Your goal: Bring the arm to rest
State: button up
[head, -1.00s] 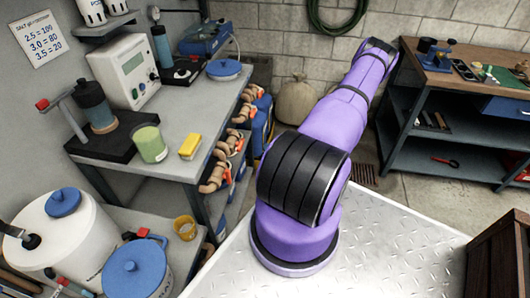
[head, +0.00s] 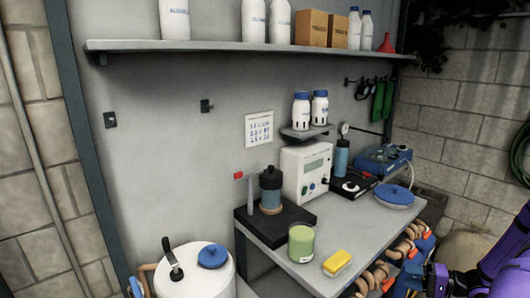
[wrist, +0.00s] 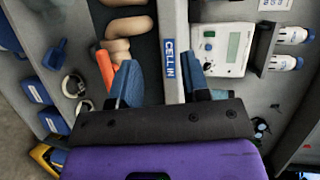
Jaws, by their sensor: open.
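My gripper (wrist: 158,64) shows in the wrist view with its two blue fingers apart and no object held between them. Part of my purple arm shows at the lower right edge of the head view.
The grey bench (head: 375,232) holds a white meter box (head: 304,172), a green jar (head: 301,243) and a yellow sponge (head: 337,262). A wall shelf (head: 250,45) with bottles and boxes is above. A white drum (head: 205,272) stands at lower left.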

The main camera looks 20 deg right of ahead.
jog(key=w+a+r+n+g+h, duration=0.25)
jog(key=a+r+g, duration=0.25)
jog(key=a+r, duration=0.6)
jog(key=w+a+r+n+g+h, duration=0.15)
jog(key=a+r+n+g, duration=0.35)
jog(key=r, duration=1.1)
jog(key=s+a+r+n+t+h, duration=0.1)
jog(key=s+a+r+t+h, duration=0.3)
jog(key=s+a+r, duration=1.1)
jog(key=s+r+h, duration=0.1)
jog(key=h, duration=0.2)
jog(key=shift+s+r, duration=0.25)
jog(key=shift+r, duration=0.1)
